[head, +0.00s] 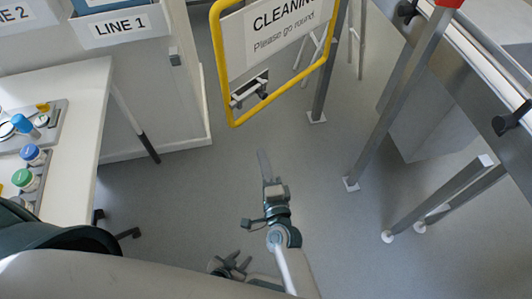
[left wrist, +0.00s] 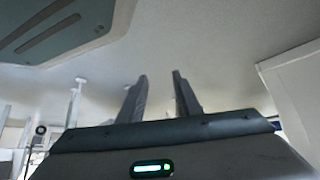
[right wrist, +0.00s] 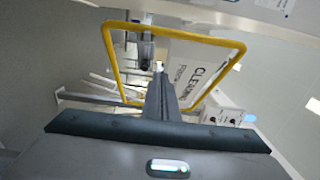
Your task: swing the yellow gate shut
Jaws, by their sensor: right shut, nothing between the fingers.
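The yellow gate (head: 222,75) is a rounded yellow frame at the top middle of the head view. It carries a white "CLEANING Please go round." sign (head: 275,42) and a small metal handle (head: 250,91) low in one corner. My right gripper (head: 263,158) is shut and empty, below and apart from the gate in the head view. In the right wrist view the shut fingers (right wrist: 158,75) point toward the gate frame (right wrist: 180,34), with no contact that I can make out. My left gripper (head: 238,262) is low in the head view, open and empty; its spread fingers (left wrist: 158,85) show in the left wrist view.
A grey post (head: 326,75) stands beside the gate, with more metal legs (head: 400,95) and a conveyor-like rail (head: 480,75) to the right. A white table (head: 80,120) with jars and a "LINE 1" cabinet (head: 150,80) stand left. The grey floor between is clear.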

